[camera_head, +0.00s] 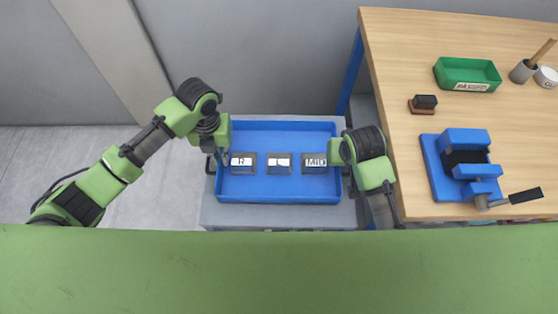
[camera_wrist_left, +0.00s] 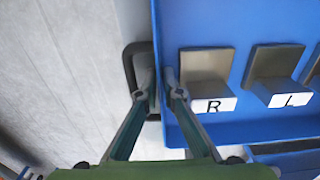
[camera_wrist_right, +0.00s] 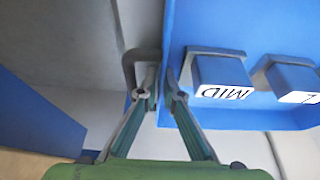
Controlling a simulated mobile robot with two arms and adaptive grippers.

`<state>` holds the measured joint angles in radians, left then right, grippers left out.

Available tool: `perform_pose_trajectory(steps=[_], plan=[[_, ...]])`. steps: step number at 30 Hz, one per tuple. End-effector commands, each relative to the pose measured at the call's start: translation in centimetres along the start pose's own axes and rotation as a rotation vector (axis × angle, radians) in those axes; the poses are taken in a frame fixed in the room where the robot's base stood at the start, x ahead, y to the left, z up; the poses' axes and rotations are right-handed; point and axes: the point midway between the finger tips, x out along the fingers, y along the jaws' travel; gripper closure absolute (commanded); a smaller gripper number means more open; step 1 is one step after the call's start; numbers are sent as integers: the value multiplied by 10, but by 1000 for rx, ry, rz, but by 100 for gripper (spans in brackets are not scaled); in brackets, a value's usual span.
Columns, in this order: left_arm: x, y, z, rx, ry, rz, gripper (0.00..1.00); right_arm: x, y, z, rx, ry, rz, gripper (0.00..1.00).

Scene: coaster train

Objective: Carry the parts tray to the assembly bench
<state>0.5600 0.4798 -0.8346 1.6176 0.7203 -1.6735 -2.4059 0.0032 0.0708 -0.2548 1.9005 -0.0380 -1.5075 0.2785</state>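The parts tray (camera_head: 280,188) is a blue rectangular tray on a grey stand in the head view. It holds three grey blocks in a row, labelled R (camera_head: 242,162), L (camera_head: 280,163) and MID (camera_head: 315,163). My left gripper (camera_wrist_left: 159,80) has its fingers on either side of the tray's left wall, beside a dark handle (camera_wrist_left: 130,68), with little gap. My right gripper (camera_wrist_right: 160,82) has its fingers closed about the right wall beside a grey handle (camera_wrist_right: 129,65). The assembly bench (camera_head: 420,40) has a light wooden top and stands to the right.
On the bench are a green bin (camera_head: 467,78), a blue vise (camera_head: 463,165), a small dark brush-like block (camera_head: 424,103), a grey cup (camera_head: 521,71) and a white container (camera_head: 546,76). The grey stand (camera_head: 225,215) is close to the bench's blue leg (camera_head: 351,75).

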Motion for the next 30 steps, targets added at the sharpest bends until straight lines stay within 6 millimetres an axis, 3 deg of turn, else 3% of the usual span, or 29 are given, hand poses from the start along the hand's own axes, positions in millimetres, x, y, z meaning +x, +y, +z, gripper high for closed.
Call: perform_pose_trajectory(steps=[7, 8, 30], plan=[[0, 0, 0, 0, 0, 0, 93, 0, 0, 0, 0, 0, 0, 93], [0, 0, 0, 0, 0, 0, 100, 0, 0, 0, 0, 0, 0, 100], [-13, -1, 2, 0, -5, -3, 100, -11, 0, -7, 0, 7, -1, 100]])
